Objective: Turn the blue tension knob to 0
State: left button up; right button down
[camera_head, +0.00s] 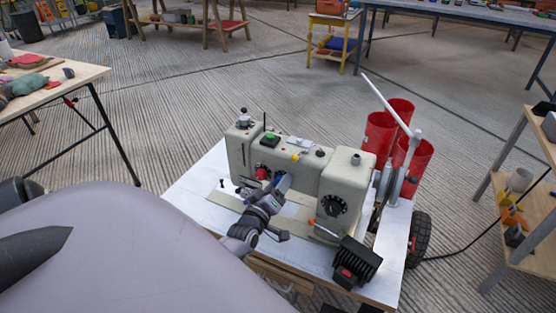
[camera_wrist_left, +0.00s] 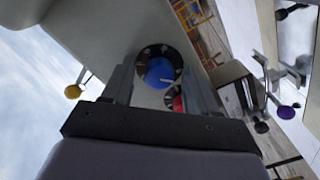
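The cream sewing machine (camera_head: 345,175) stands on a pale worktable in the head view. In the left wrist view the blue tension knob (camera_wrist_left: 160,72) sits in a dark round dial with pale marks; a lighter line shows on the knob, but I cannot read the numbers. My left gripper (camera_wrist_left: 158,80) is open, its two fingers on either side of the knob with gaps visible. In the head view my left gripper (camera_head: 279,187) is at the machine's front and largely hides the blue knob. A red knob (camera_head: 262,173) is just left of it. My right gripper is out of view.
The red knob (camera_wrist_left: 178,103) also shows close to the right finger in the wrist view. Red cylinders (camera_head: 379,135) stand behind the worktable (camera_head: 190,192).

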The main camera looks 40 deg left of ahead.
pick_arm(q)
jog(key=p+v, duration=0.1)
jog(key=v, duration=0.6)
jog(key=shift+p, duration=0.3)
dwell(0.3)
jog(key=s+d+f+m+g+h, duration=0.1)
jog(key=s+d+m+g+h, duration=0.3)
jog(key=s+d+m, duration=0.55)
jog(key=s+d+f+m+g+h, duration=0.2)
jog(key=s+d+m+g+h, duration=0.25)
jog(key=d, duration=0.85)
notch_tip(320, 180, up, 13)
jog(key=a+m+t+p, duration=0.1)
jog(key=p, duration=1.4)
jog(key=shift+s+a+t+y, duration=0.35)
jog(key=shift+s+a, duration=0.05)
